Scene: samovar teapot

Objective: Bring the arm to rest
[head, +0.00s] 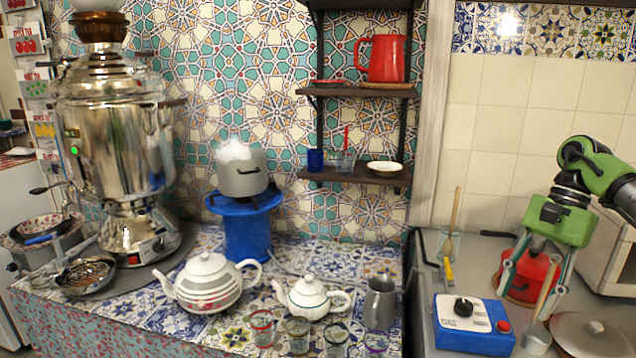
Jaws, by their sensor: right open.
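My right arm comes in from the right edge, and its green gripper (533,284) points down over the right-hand counter. Its two fingers are spread apart. A red pot (524,277) shows behind and between the fingers; I cannot tell whether they touch it. My left gripper is not in view.
A blue-and-white box with a black knob (474,323) and a ladle (540,335) are near the gripper. A round lid (590,338) lies at the lower right. A white appliance (610,250) stands beside the arm. Teapots (208,287) and glasses crowd the tiled counter at left.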

